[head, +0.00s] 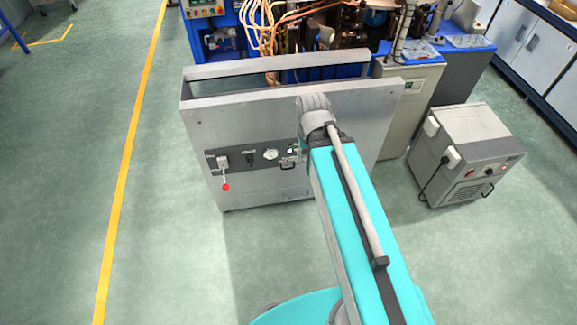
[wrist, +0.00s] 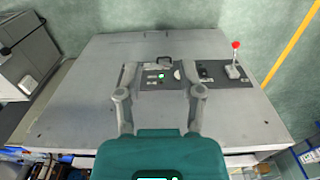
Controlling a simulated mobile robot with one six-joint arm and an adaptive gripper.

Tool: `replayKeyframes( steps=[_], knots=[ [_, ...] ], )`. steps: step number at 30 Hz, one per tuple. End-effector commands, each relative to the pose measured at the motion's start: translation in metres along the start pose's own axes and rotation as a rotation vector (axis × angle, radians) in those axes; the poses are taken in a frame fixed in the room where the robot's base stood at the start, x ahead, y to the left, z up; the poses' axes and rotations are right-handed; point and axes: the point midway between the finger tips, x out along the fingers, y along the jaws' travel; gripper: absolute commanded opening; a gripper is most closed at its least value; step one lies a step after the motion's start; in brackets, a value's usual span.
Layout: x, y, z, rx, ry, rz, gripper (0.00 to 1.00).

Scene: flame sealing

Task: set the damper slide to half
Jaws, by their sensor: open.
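A dark control panel (head: 252,158) is set in the front of a grey metal cabinet (head: 230,120). It carries a red-balled lever (head: 224,178), a dark knob (head: 250,160) and a round white gauge (head: 271,154). The wrist view shows the lever (wrist: 234,66), the gauge (wrist: 178,75), a green light (wrist: 161,75) and a small black handle (wrist: 165,60). I cannot tell which part is the damper slide. My gripper (wrist: 160,83) is open and appears empty, its fingers on either side of the panel's light section.
A grey box unit (head: 462,150) with black handles stands on the floor at right. Cables and machinery (head: 310,30) are behind the cabinet. A yellow floor line (head: 125,170) runs at left, with clear green floor between it and the cabinet.

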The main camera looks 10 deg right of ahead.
Motion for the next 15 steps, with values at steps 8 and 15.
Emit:
replayKeyframes(
  steps=[8,15],
  knots=[
    [0.003,0.0,-0.002,0.009,0.001,0.0,0.5],
    [0.025,-0.008,-0.02,0.1,0.012,-0.001,0.5]
  ],
)
